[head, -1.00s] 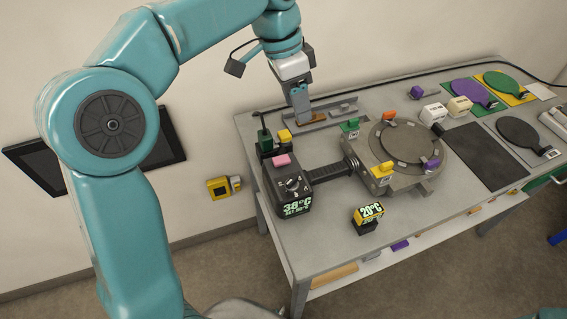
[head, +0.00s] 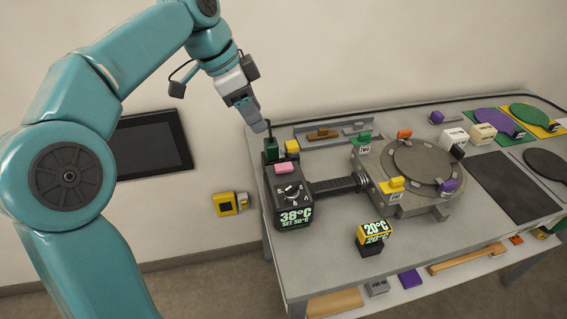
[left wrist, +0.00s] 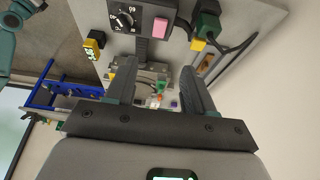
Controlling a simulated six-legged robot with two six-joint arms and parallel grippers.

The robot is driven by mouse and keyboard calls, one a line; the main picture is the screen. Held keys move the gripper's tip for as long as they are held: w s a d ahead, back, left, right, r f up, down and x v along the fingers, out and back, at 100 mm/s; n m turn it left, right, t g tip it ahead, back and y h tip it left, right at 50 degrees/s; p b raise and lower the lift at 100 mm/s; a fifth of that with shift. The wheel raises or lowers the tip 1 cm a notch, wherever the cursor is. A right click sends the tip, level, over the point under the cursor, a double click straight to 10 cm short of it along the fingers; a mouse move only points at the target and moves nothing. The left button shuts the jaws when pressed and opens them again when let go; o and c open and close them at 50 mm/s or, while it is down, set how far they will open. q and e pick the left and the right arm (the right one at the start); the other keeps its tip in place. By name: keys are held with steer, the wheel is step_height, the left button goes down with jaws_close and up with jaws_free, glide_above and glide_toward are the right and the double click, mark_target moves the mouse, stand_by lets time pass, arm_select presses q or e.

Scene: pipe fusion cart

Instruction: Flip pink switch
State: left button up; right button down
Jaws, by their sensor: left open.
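The pink switch (head: 285,168) sits on top of a dark control box (head: 290,193) with a dial and a 38°C display. It also shows in the left wrist view (left wrist: 160,27), beside the dial (left wrist: 122,18). My left gripper (head: 259,127) is up behind the box's green plug, above and left of the switch in the head view. In the left wrist view its two fingers (left wrist: 157,75) are apart, with nothing held between them. The switch lies beyond the fingertips, not touched. My right gripper is not in view.
A green plug with a cable (head: 270,149) and a yellow block (head: 292,147) stand just behind the switch. A round fixture (head: 425,170) with coloured clips is to the right. A 20°C display block (head: 375,233) stands near the front edge.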

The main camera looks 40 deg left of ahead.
mark_target(286, 166)
arm_select(q)
steer(key=b+x, duration=0.1)
steer(key=x, duration=1.3)
steer(key=shift+s, duration=0.15)
steer(key=shift+w+d+f+b, duration=0.15)
steer(key=shift+w+f+b, duration=0.15)
steer(key=shift+f, duration=0.25)
steer(key=shift+s, duration=0.1)
